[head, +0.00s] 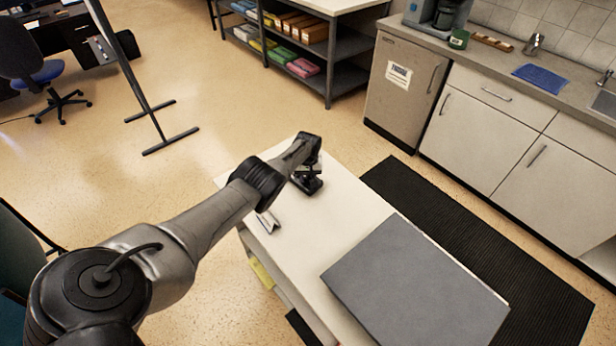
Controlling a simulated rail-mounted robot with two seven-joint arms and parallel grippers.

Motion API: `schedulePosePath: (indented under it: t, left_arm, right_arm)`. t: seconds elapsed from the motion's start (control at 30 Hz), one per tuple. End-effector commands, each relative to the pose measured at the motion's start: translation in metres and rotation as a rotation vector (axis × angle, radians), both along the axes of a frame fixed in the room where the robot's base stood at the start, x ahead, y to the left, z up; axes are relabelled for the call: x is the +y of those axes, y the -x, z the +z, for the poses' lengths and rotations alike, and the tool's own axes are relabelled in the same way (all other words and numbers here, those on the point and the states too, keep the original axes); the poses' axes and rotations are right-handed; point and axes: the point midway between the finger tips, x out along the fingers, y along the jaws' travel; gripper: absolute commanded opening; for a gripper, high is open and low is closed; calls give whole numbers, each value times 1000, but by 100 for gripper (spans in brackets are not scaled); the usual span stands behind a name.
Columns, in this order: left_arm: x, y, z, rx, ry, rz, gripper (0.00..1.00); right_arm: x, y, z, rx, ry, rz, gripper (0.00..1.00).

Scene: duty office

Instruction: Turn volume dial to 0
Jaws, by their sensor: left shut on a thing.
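My left arm reaches in from the left over a white-topped table. My left gripper (308,172) points down at the table's far end and is shut on a small dark thing there. A black device (310,186) shows just under and around the fingers on the tabletop. The volume dial is hidden by the gripper or too small to make out, so its setting cannot be read. My right gripper is not in view.
The white table (300,246) also bears a large grey flat panel (418,284) and a small white folded card (267,222). A black floor mat (440,210) lies beyond it. The cabinets (505,130) and a shelf unit (330,50) stand farther back.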

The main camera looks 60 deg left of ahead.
Motion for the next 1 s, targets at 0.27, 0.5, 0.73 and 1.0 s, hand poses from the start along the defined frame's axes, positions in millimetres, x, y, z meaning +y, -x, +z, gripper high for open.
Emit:
schedulePosePath:
  t: [0.27, 0.5, 0.73, 1.0]
  left_arm:
    - [0, 0, 1, -1, 1, 0, 43]
    - [0, 0, 0, 0, 0, -1, 58]
    - [0, 0, 4, 0, 0, -1, 58]
    - [0, 0, 38, -1, 0, -1, 58]
  right_arm:
    - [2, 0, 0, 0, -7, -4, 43]
    - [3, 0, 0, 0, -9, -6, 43]
    - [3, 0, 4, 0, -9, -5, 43]
    - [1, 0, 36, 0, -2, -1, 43]
